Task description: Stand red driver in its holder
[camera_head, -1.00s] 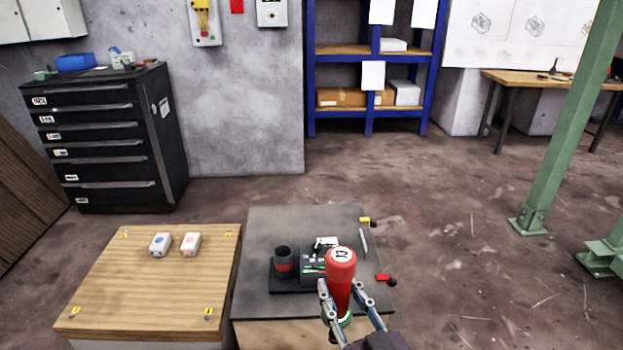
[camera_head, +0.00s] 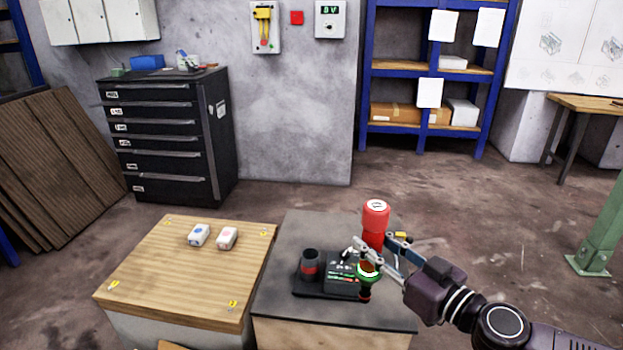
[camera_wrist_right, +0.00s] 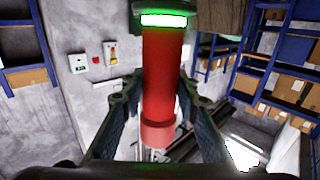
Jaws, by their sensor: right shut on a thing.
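The red driver (camera_head: 375,222) has a red body with a white-marked cap and a green ring. My right gripper (camera_head: 372,252) is shut around its red body and holds it roughly upright over the right part of the dark bench top. In the right wrist view, the red driver (camera_wrist_right: 160,75) stands between the two fingers, with the green ring lit. A dark cup with a red band (camera_head: 309,268), which looks like the holder, stands to the left on a black tray (camera_head: 312,291). The driver is apart from this cup. My left gripper is not in view.
A dark box (camera_head: 342,272) with small tools sits on the tray between cup and driver.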

